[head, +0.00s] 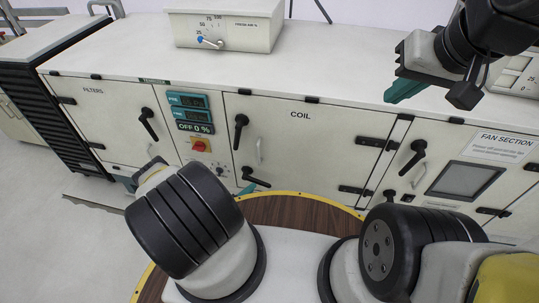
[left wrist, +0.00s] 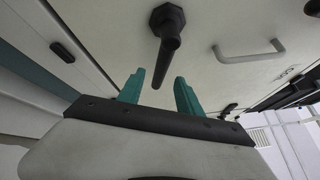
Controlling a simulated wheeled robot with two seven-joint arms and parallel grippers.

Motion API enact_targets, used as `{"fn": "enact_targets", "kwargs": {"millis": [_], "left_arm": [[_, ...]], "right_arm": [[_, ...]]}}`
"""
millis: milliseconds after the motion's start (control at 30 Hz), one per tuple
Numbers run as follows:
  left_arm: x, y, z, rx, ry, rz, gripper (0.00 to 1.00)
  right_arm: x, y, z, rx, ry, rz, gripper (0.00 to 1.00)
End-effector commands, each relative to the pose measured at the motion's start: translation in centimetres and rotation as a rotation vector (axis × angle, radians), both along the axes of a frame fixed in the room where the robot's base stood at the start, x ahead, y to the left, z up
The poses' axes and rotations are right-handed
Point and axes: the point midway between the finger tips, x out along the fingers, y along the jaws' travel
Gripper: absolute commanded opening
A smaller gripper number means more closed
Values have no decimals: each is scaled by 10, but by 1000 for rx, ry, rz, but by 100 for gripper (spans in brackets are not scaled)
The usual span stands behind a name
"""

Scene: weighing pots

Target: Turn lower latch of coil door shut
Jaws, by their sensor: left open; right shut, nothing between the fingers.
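The coil door (head: 305,140) is a cream panel with a black upper latch (head: 240,130) whose handle hangs downward. The black lower latch (head: 255,178) has its handle pointing sideways to the right. My left gripper (head: 247,189) is mostly hidden behind my left arm; a teal fingertip shows just below the lower latch. In the left wrist view the teal fingers (left wrist: 159,92) are apart, and a black latch handle (left wrist: 168,42) reaches toward the gap between them; I cannot tell whether they touch it. My right gripper (head: 405,90) is shut and empty, above the cabinet top at right.
A grey door handle (head: 259,150) is beside the latches and also shows in the left wrist view (left wrist: 248,52). A red switch (head: 199,145) and displays are left of the door. The fan section (head: 460,180) is at right. A round wooden surface (head: 300,212) lies below.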

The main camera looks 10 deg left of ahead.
Motion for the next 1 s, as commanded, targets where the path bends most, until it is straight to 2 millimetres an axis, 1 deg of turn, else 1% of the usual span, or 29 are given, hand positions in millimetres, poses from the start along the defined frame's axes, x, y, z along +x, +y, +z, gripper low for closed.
{"fn": "enact_targets", "kwargs": {"millis": [100,333,500,733,767,800,867,933,967,1000], "left_arm": [[17,-13,1,0,-3,-5,42],[44,-32,0,1,-1,-4,42],[52,-36,1,2,-1,-3,42],[52,-37,1,2,-1,-2,42],[52,-37,1,2,-1,-2,38],[52,-36,1,2,-1,-2,30],[52,-36,1,2,-1,-2,18],[52,-36,1,2,-1,-3,5],[52,-36,1,2,-1,-3,0],[52,-36,1,2,-1,-3,0]], "right_arm": [[0,0,0,0,0,0,0],[0,0,0,0,0,0,0],[0,0,0,0,0,0,0],[0,0,0,0,0,0,0],[0,0,0,0,0,0,0],[0,0,0,0,0,0,0],[0,0,0,0,0,0,0],[0,0,0,0,0,0,0],[0,0,0,0,0,0,0],[0,0,0,0,0,0,0]]}}
